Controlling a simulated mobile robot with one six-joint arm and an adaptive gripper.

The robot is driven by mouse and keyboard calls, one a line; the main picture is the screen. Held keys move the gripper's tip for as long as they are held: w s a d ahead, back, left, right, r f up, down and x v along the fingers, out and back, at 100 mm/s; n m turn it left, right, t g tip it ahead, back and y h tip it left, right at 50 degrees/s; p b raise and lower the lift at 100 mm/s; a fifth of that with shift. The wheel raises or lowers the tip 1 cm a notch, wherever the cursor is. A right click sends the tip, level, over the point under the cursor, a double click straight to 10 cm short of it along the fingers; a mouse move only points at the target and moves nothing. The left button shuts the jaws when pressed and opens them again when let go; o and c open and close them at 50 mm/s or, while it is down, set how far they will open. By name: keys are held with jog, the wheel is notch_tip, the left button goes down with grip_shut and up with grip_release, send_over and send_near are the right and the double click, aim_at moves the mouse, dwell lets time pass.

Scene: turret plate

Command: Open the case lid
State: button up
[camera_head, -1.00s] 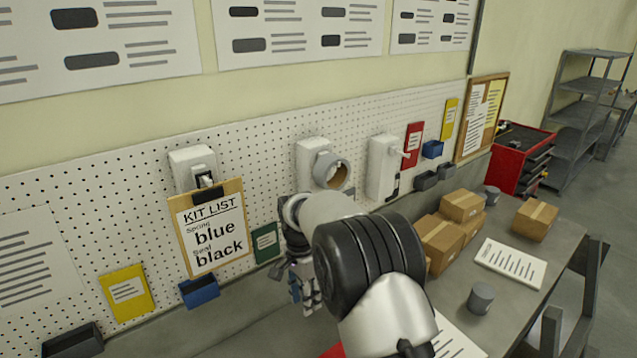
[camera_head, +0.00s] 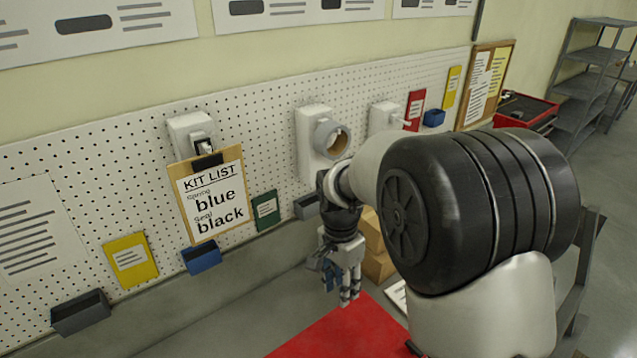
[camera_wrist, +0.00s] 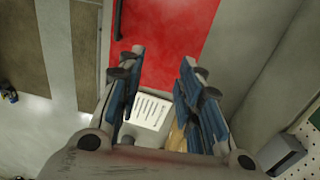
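The red case lid (camera_head: 335,333) shows as a flat red surface at the bottom of the head view, partly cut off by the frame and covered by my arm. In the wrist view the red lid (camera_wrist: 178,22) lies beyond the fingertips, with a dark bar-like handle (camera_wrist: 119,20) along its left edge. It looks flat and closed. My gripper (camera_wrist: 160,62) is open, with nothing between its blue-grey fingers. It is apart from the handle. In the head view my gripper (camera_head: 347,290) points down beside the red surface; its height above it is hard to tell.
A white printed sheet (camera_wrist: 152,108) lies on the bench, seen between the fingers. Cardboard boxes (camera_head: 378,262) stand behind my gripper. The pegboard (camera_head: 90,170) carries a kit list clipboard (camera_head: 213,200) and a white fixture with a grey ring (camera_head: 331,138).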

jog(key=s+d+r, duration=0.2)
jog(key=s+d, duration=0.1)
jog(key=s, duration=0.1)
jog(key=w+a+f, duration=0.4)
jog(key=w+a, duration=0.2)
jog(key=w, duration=0.2)
jog(key=w+a+f, duration=0.4)
jog(key=w+a, duration=0.3)
jog(key=w, duration=0.2)
jog(key=shift+w+a, duration=0.2)
jog(key=shift+w, duration=0.05)
